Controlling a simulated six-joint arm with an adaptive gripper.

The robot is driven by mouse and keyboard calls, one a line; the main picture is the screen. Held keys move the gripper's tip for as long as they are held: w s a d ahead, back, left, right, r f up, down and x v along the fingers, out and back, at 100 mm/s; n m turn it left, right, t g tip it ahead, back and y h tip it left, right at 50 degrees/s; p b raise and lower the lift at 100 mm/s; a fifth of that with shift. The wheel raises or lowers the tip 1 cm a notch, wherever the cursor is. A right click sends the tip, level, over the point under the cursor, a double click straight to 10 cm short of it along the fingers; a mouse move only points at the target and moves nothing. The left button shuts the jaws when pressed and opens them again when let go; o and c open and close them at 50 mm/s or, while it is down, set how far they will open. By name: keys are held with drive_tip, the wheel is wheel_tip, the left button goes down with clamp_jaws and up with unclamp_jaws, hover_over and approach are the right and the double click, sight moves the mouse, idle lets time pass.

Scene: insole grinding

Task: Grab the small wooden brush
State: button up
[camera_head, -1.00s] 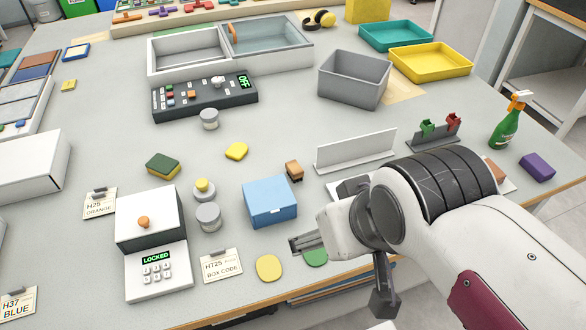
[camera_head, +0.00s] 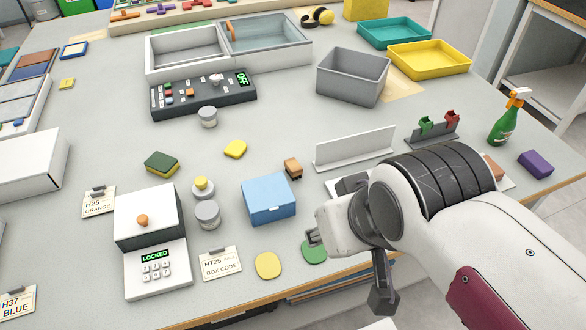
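The small wooden brush (camera_head: 293,168) is a small brown block with a dark lower part. It stands on the grey table behind the right corner of the blue box, with nothing touching its top. My gripper (camera_head: 314,237) is mostly hidden behind my white wrist; only a small grey piece shows at the wrist's left edge, above the green insole-shaped pad (camera_head: 314,252). It is nearer the table's front edge than the brush and apart from it. Whether its fingers are open does not show.
The blue box (camera_head: 268,200) stands close in front of the brush. A white upright panel (camera_head: 355,147) is to its right, and a yellow sponge-like piece (camera_head: 235,149) to its left. A grey bin (camera_head: 353,77) stands farther back. The table between brush and bin is clear.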

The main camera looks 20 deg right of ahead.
drive_tip(key=shift+w, duration=0.1)
drive_tip(key=n+t, duration=0.2)
drive_tip(key=t, duration=0.3)
hover_over(295, 167)
drive_tip(key=s+d, duration=0.1)
drive_tip(key=s, duration=0.8)
wheel_tip(295, 167, down, 14)
drive_tip(key=w+f, duration=0.1)
drive_tip(key=f, duration=0.1)
drive_tip(key=w+f+t, duration=0.1)
drive_tip(key=f, duration=0.2)
drive_tip(key=w+f+t+y, duration=0.1)
drive_tip(key=f, duration=0.2)
drive_tip(key=shift+w+f, duration=0.1)
drive_tip(key=shift+f+t+y, duration=0.3)
drive_tip(key=shift+f+y, duration=0.1)
drive_tip(key=shift+f, duration=0.85)
drive_tip(key=shift+a, duration=0.1)
drive_tip(key=shift+x, duration=1.25)
